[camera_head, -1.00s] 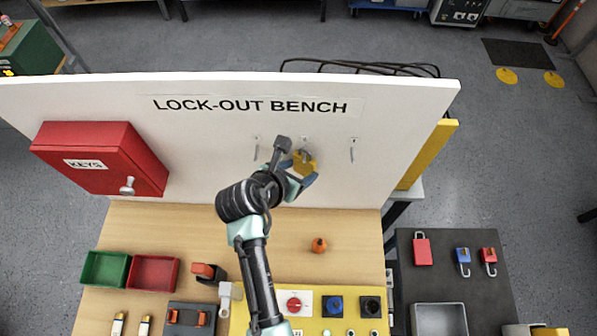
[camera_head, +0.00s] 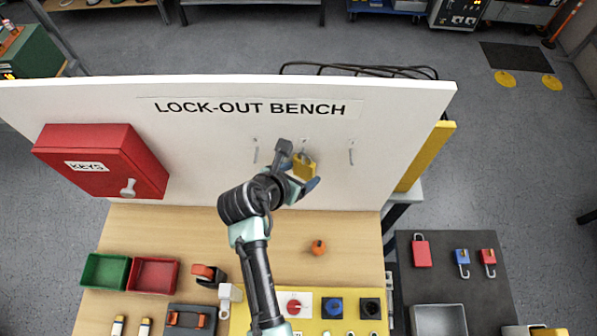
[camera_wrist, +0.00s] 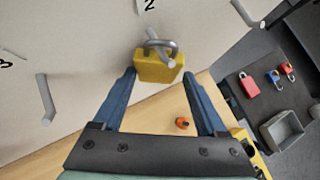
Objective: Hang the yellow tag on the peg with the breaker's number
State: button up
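The yellow tag (camera_head: 304,169), shaped like a padlock with a grey shackle, is at the middle peg (camera_head: 304,148) of the white board. In the wrist view the tag (camera_wrist: 158,68) hangs with its shackle around the peg (camera_wrist: 153,36) under the label 2. My gripper (camera_wrist: 159,76) is open. Its two blue fingers stand either side of the tag, with a small gap visible on each side. In the head view my gripper (camera_head: 300,174) is close in front of the board. The breaker's number cannot be read in these frames.
Empty pegs stand left (camera_head: 256,155) and right (camera_head: 351,156) of the middle one; the wrist view shows a 3 near its left peg (camera_wrist: 45,98). A red key box (camera_head: 104,160) is on the board's left. An orange object (camera_head: 318,247) stands on the wooden bench below.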

jog(key=shift+w+a+r, duration=0.1)
jog(key=shift+a, duration=0.2)
jog(key=shift+a+r, duration=0.25)
jog(key=shift+r, duration=0.05)
jog(key=b+v, duration=0.3)
jog(key=v, duration=0.9)
jog(key=shift+s+d, duration=0.3)
jog(key=shift+s, duration=0.1)
